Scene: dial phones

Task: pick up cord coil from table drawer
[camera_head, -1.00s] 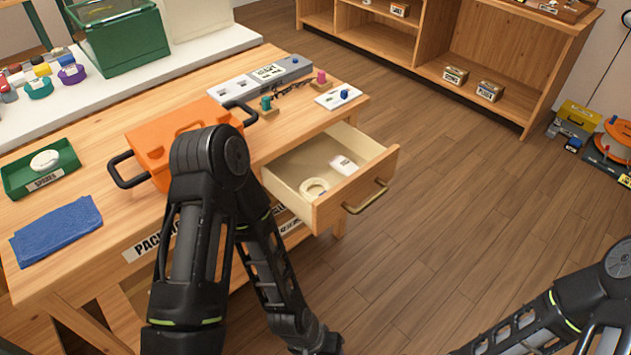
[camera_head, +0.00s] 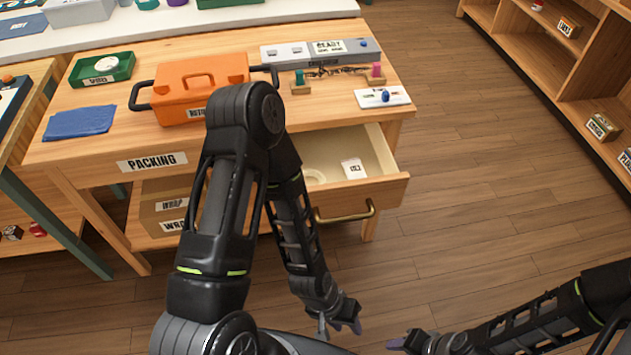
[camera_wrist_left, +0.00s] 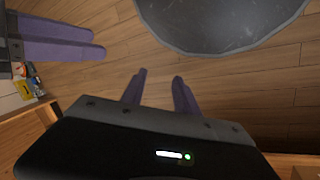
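The table drawer (camera_head: 390,191) is pulled open under the right part of the packing table. The cord coil (camera_head: 316,177), a pale ring, lies on the drawer floor at the left, partly hidden by my left arm. A small white labelled box (camera_head: 353,168) lies to its right. My left gripper (camera_head: 340,330) is open and empty, low in front of the drawer over the floor. Its two purple fingers stand apart in the left wrist view (camera_wrist_left: 158,82). My right gripper (camera_head: 392,343) is close by on the right.
The table carries an orange case (camera_head: 200,85), a blue cloth (camera_head: 80,122), a green tray (camera_head: 127,70) and a white card with a blue knob (camera_head: 383,97). The drawer's metal handle (camera_head: 345,216) sticks out in front. Floor to the right is clear up to the shelves.

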